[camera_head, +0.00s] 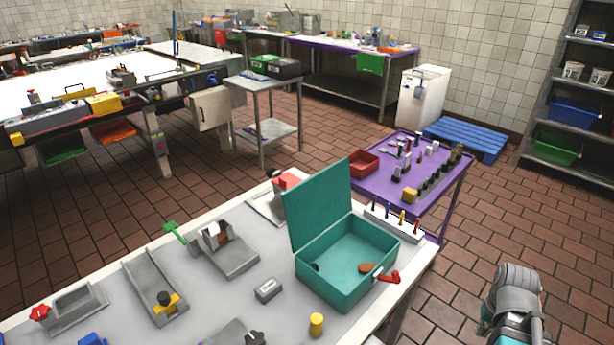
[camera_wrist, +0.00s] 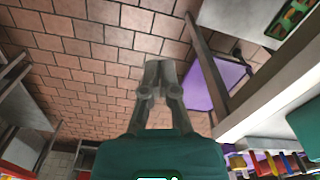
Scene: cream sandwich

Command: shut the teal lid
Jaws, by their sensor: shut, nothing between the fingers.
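The teal box (camera_head: 345,285) stands on the near table with its teal lid (camera_head: 320,205) raised upright along its left side, so the box is open. A red-handled latch or tool (camera_head: 385,277) is at its right front edge, and a brown piece lies inside. My gripper (camera_wrist: 160,72) shows in the wrist view with its fingers together and nothing between them, above the tiled floor. In the head view only part of my arm shows at the lower right, apart from the box. A teal surface (camera_wrist: 307,125) at the wrist view's right edge may be the box; I cannot tell.
Grey fixtures (camera_head: 225,250), a small grey block (camera_head: 268,289) and a yellow cylinder (camera_head: 317,324) share the table. A rack of coloured tools (camera_head: 395,218) stands just behind the box. A purple cart (camera_head: 440,195) is beyond.

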